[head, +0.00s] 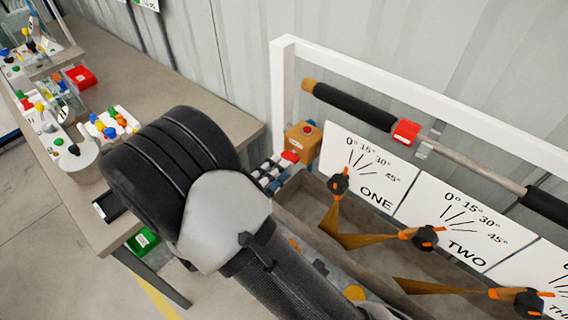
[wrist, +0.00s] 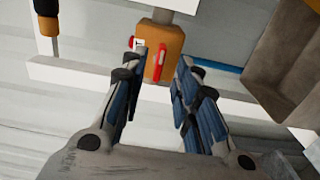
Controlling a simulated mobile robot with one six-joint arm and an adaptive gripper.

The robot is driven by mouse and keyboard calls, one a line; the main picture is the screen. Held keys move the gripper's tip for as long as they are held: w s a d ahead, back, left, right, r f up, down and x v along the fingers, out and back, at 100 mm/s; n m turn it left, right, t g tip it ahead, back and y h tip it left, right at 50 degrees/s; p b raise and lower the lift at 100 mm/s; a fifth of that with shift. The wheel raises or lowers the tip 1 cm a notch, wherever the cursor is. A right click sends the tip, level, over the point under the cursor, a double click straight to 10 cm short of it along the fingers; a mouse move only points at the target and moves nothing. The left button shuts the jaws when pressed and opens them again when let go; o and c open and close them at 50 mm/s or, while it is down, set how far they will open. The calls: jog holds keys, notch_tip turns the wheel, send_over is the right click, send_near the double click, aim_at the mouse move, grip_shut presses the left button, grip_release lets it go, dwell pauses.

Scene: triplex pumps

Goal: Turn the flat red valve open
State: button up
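An orange block (wrist: 172,43) is ahead of my gripper (wrist: 162,58) in the wrist view. A flat red bar (wrist: 158,63), which looks like the flat red valve, is on its face and shows between my fingers. My gripper is open, with nothing between the pads; I cannot tell how far the tips are from the bar. A smaller red part with a white label (wrist: 133,42) is by the left fingertip. In the head view the orange block (head: 302,143) is at the white frame, with a red knob (head: 307,129) on top. My arm hides much of the area before it.
A white frame (head: 284,90) carries a dark-gripped pipe with a red block (head: 406,131). Below are angle signs ONE (head: 370,172) and TWO (head: 464,225) with orange-and-black levers. A bench (head: 135,85) with small parts stands left. A brown box (wrist: 290,65) is right in the wrist view.

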jog(key=v, duration=0.8)
jog(key=shift+s, duration=0.15)
